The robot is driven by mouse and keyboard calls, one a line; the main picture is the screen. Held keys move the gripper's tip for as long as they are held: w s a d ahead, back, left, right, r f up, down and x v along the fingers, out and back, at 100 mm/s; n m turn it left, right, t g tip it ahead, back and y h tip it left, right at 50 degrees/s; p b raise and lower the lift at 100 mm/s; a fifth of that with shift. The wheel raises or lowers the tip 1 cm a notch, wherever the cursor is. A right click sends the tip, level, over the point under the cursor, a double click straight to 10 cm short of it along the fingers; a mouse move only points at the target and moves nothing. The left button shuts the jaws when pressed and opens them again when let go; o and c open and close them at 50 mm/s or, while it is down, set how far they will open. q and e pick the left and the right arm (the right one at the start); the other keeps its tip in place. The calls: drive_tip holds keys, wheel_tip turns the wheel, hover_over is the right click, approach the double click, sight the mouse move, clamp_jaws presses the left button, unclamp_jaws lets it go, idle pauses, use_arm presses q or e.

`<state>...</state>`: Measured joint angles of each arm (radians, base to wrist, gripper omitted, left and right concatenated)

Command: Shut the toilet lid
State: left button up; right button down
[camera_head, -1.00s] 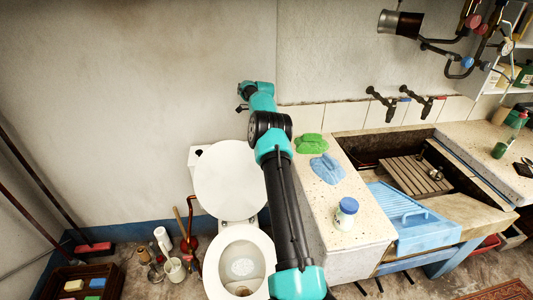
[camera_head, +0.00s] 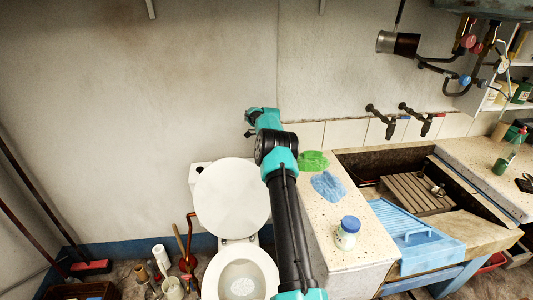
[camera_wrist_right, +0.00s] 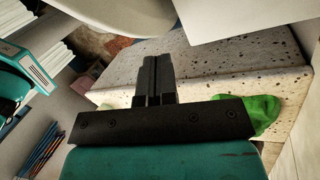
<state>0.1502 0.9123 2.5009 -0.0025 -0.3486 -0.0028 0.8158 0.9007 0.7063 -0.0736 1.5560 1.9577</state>
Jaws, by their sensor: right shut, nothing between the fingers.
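The white toilet lid (camera_head: 232,199) stands raised, leaning back at the rear of the toilet. The toilet bowl (camera_head: 241,272) is open in front of it, its lower part cut off by the picture's bottom edge. My right arm reaches up past the right side of the toilet. My right gripper (camera_head: 248,132) is small in the head view, above the lid's top edge and apart from it in the picture. In the right wrist view my right gripper (camera_wrist_right: 158,80) has its black fingers together, with nothing between them. My left gripper is not in view.
A speckled counter (camera_head: 353,216) stands right of the toilet, with a green cloth (camera_head: 313,160), a blue cloth (camera_head: 328,186) and a jar (camera_head: 347,232). The sink (camera_head: 398,185) is farther right. A brush, bottles and a bucket crowd the floor left of the toilet.

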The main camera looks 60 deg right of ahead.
drive_tip(key=x, duration=0.6)
drive_tip(key=shift+f, duration=0.25)
drive_tip(key=shift+s+a, duration=0.15)
drive_tip(key=shift+s, duration=0.05)
